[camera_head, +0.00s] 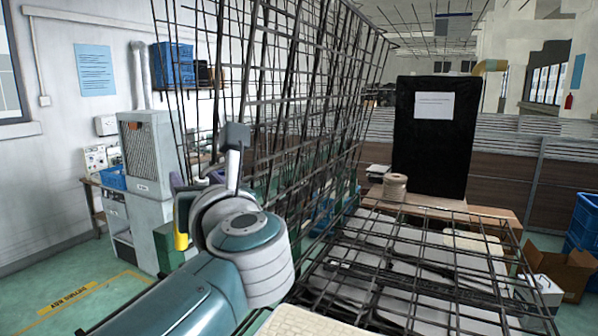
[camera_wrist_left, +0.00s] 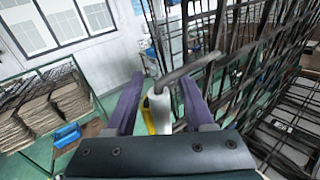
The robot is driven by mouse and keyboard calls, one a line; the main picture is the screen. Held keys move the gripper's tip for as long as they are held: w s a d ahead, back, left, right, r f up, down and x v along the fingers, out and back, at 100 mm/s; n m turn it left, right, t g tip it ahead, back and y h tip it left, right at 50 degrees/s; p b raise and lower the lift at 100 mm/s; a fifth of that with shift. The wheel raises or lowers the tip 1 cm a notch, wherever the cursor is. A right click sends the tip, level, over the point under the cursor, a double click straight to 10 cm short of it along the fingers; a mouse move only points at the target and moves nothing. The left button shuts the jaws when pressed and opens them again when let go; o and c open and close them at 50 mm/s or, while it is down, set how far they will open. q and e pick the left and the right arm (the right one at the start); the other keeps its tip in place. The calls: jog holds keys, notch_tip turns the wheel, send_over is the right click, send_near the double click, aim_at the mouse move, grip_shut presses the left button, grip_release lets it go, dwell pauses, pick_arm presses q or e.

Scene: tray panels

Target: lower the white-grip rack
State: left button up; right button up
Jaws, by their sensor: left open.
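Dark wire-mesh racks (camera_head: 268,62) stand steeply raised in the middle of the head view. They also show at the right of the left wrist view (camera_wrist_left: 228,62). Contact with the fingers cannot be told.
Another mesh rack (camera_head: 425,262) lies low over pale panels at the right. A grey machine (camera_head: 148,165) stands at the left. Green floor is clear at lower left.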

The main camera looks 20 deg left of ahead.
pick_arm(q)
jog(key=shift+c, duration=0.2)
grip_shut()
dwell(1.1)
